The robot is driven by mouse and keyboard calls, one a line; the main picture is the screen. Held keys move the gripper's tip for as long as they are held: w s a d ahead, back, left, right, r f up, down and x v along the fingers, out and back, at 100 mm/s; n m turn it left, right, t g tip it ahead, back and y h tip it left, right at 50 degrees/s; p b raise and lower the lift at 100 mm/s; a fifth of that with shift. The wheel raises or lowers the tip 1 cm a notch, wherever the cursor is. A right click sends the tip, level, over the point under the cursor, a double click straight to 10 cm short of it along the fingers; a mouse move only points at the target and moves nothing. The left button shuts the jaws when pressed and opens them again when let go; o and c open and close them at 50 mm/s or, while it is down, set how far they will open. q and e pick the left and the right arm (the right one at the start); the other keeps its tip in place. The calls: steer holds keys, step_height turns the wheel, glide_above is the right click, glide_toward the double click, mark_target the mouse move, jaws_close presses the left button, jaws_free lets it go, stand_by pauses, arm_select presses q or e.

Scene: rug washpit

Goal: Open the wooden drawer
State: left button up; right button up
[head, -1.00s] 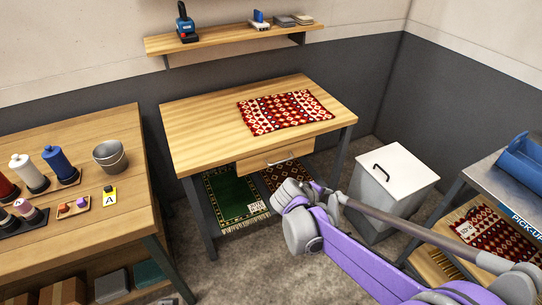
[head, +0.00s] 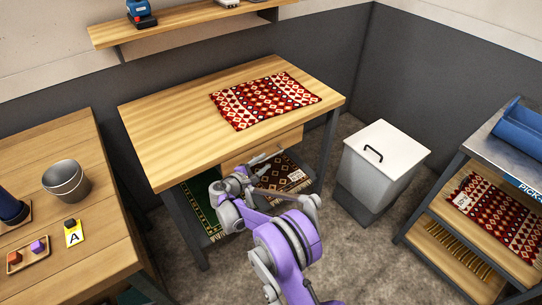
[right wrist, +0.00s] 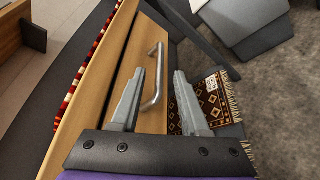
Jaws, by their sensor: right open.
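The wooden drawer (head: 288,140) sits under the top of the wooden table (head: 165,120), and its front looks shut. In the right wrist view the drawer front (right wrist: 133,62) appears tilted, with a curved metal bar handle (right wrist: 154,88) on it. My right gripper (head: 258,163) is at the drawer front in the head view and partly hides it. In the right wrist view my right gripper (right wrist: 157,74) is open, with the handle showing between its two fingers. I cannot tell whether either finger touches it. My left gripper is not in view.
A patterned red rug (head: 262,101) lies on the table. Folded rugs (head: 283,172) lie on the shelf below the drawer. A white-lidded bin (head: 385,158) stands to the right, and a rack (head: 480,160) beyond it. A side table (head: 100,205) stands left.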

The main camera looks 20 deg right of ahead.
mark_target(270, 157)
steer(key=x, duration=0.6)
steer(key=shift+w+d+f, duration=0.15)
steer(key=shift+w, duration=0.1)
jaws_close()
stand_by(1.2)
